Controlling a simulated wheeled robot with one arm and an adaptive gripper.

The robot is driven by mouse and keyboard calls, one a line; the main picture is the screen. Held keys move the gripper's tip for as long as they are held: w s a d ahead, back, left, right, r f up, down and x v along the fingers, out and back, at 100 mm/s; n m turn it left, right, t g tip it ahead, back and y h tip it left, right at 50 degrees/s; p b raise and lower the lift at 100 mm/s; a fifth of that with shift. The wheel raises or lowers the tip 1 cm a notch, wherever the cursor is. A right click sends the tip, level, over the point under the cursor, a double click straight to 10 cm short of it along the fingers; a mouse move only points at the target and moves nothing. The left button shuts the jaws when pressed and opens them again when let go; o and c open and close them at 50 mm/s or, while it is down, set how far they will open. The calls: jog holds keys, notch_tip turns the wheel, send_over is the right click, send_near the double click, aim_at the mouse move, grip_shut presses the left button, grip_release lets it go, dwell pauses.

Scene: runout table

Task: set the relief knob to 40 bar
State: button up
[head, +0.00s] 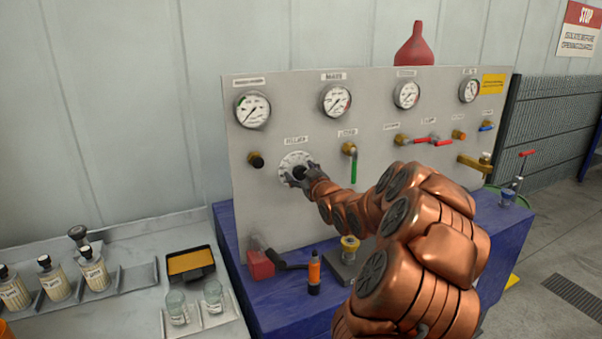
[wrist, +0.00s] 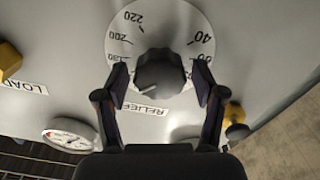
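The relief knob (wrist: 160,72) is black and sits on a round white dial (wrist: 181,22) with numbers around its rim. In the wrist view 200 and 220 read at upper left, and smaller numbers, one seemingly 40, at right. A short white line shows at the knob's lower left edge. The RELIEF label is just below the dial. My gripper (wrist: 160,66) is open, with one finger on each side of the knob and a visible gap to each. In the head view my gripper (head: 298,178) is at the dial (head: 294,158), partly hiding the knob.
The grey panel (head: 270,215) carries several gauges along its top and a green-handled valve (head: 353,168) right of the dial. A black knob (head: 256,160) is to its left.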

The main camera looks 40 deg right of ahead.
jog(key=c, duration=1)
jog(key=shift+f+b, duration=0.15)
jog(key=shift+b, duration=0.4)
